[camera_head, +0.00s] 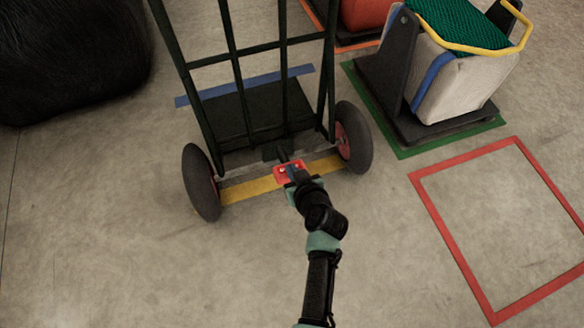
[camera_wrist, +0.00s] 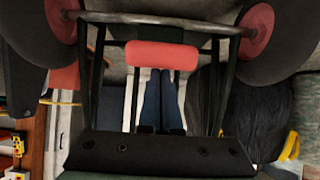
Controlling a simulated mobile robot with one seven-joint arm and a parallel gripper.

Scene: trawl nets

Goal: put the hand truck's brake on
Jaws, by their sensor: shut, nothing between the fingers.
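The hand truck (camera_head: 238,70) stands upright, with a dark frame and two black wheels with red hubs. A red pedal (camera_head: 278,172), which looks like its brake, sits low between the wheels. In the wrist view the pedal (camera_wrist: 150,55) is a red rounded bar across the top middle. My gripper (camera_head: 291,173) is at the pedal in the head view and partly covers it. In the wrist view my gripper's blue fingers (camera_wrist: 160,75) are together and empty, their tips at the pedal's lower edge. I cannot tell whether they touch it.
Yellow tape (camera_head: 247,188) and blue tape (camera_head: 268,78) lie on the floor by the truck. A dark stand with a pale block (camera_head: 462,85) is on a green-edged square at right. An empty red square (camera_head: 500,150) is nearer. A black bundle (camera_head: 70,55) lies far left.

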